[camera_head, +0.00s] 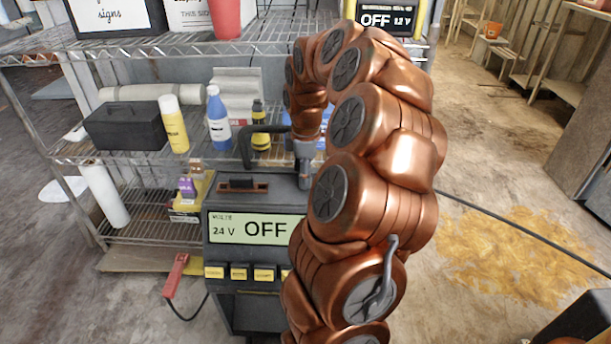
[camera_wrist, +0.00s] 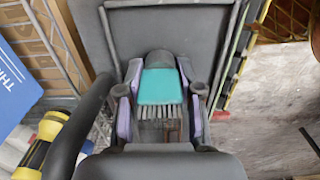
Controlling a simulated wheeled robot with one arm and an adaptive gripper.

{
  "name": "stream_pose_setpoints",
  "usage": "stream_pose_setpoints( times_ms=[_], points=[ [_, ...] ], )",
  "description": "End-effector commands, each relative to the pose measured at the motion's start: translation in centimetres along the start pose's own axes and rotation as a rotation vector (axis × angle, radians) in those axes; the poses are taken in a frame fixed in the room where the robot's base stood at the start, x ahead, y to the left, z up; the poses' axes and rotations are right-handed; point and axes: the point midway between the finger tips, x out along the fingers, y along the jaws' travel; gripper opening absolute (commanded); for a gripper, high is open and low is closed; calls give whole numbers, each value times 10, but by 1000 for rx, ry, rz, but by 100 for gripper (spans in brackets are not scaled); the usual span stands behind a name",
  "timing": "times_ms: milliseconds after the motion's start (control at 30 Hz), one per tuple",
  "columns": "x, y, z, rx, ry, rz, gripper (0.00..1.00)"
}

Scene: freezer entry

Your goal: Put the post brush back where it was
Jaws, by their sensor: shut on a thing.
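The post brush (camera_wrist: 162,87) has a teal block with a row of pale bristles and a dark rounded end. It sits between the fingers of my gripper (camera_wrist: 160,100) in the wrist view, and the gripper is shut on it. A dark grey surface lies behind the brush; I cannot tell whether they touch. In the head view my gripper (camera_head: 304,168) is partly visible above the right side of the charger (camera_head: 222,255), whose display reads 24 V OFF. I cannot make out the brush there. A shallow tray with a brown strip (camera_head: 243,185) is on top of the charger.
A wire shelf (camera_head: 150,240) behind the charger holds a black toolbox (camera_head: 124,125), a yellow bottle (camera_head: 173,124) and a blue bottle (camera_head: 218,118). A red clamp (camera_head: 176,275) hangs at the charger's left. Open floor with a yellow stain (camera_head: 515,255) lies to the right.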

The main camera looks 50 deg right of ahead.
Motion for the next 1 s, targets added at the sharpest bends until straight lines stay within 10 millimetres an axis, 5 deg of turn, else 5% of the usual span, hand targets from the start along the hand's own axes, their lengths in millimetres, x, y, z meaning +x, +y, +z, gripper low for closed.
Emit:
stream_pose_setpoints(
  times_ms=[167,200,433,767,1000],
  points=[
    [3,0,0,0,0,-1,0],
    [4,0,0,0,0,-1,37],
    [3,0,0,0,0,-1,60],
    [2,0,0,0,0,-1,61],
    [-26,0,0,0,0,0,61]
  ],
)
